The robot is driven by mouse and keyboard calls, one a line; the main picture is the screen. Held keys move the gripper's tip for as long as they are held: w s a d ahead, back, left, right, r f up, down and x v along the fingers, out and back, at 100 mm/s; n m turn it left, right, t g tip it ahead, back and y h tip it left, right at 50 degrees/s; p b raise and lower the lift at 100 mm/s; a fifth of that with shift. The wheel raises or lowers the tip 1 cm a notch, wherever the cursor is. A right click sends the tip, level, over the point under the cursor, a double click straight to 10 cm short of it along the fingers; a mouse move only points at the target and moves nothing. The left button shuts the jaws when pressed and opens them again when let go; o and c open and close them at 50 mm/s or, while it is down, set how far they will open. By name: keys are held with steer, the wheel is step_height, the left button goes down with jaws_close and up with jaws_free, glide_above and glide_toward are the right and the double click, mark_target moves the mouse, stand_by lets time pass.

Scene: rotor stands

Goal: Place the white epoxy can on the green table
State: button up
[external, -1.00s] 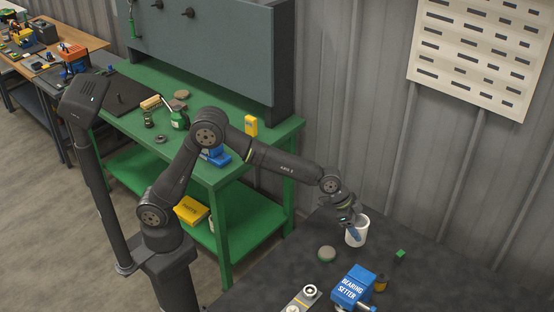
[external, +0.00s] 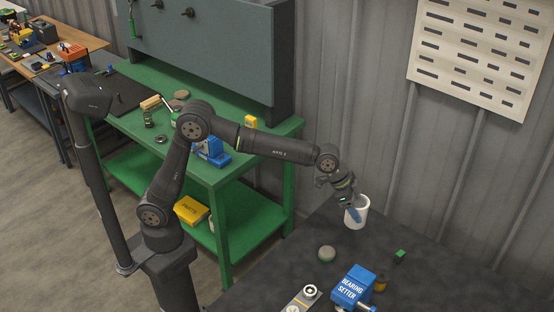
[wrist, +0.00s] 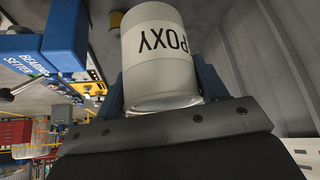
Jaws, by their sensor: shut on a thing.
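The white epoxy can (external: 360,211) is held by my gripper (external: 352,214) above the dark bench at the right. In the wrist view the can (wrist: 158,45) fills the space between the blue fingers of my gripper (wrist: 162,88), with black "EPOXY" lettering partly showing. The can looks roughly upright in the external view. The green table (external: 285,122) stands left of the can, against the wall, and my arm crosses in front of part of its top.
On the green table are a blue tool (external: 211,152), a yellow item (external: 251,121) and several small things. The dark bench (external: 300,274) holds a blue bearing setter (external: 352,287), a round grey disc (external: 327,253) and a green block (external: 400,256). A grey panel (external: 215,50) rises behind the green table.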

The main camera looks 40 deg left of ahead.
steer(key=w+a+n+t+y, duration=0.1)
steer(key=w+a+n, duration=0.2)
steer(key=w+a, duration=0.75)
steer(key=w+a+n+t+y, duration=0.15)
steer(key=w+a+n, duration=0.4)
steer(key=a, duration=0.85)
steer(key=w+a+n+t+y, duration=0.1)
steer(key=w+a+y, duration=0.1)
steer(key=w+a, duration=0.95)
steer(key=s+a+n+y, duration=0.3)
steer(key=a+n, duration=0.2)
steer(key=a, duration=1.8)
steer(key=s+a+n+y, duration=0.2)
steer(key=a+n, duration=0.4)
steer(key=a, duration=1.7)
steer(key=shift+m+g, duration=0.35)
steer(key=shift+g, duration=0.1)
steer(key=shift+a+f, duration=1.9)
steer(key=shift+f, duration=0.75)
steer(key=shift+a+f, duration=1.9)
steer(key=shift+f, duration=0.75)
steer(key=shift+a+f, duration=1.9)
steer(key=shift+f, duration=0.75)
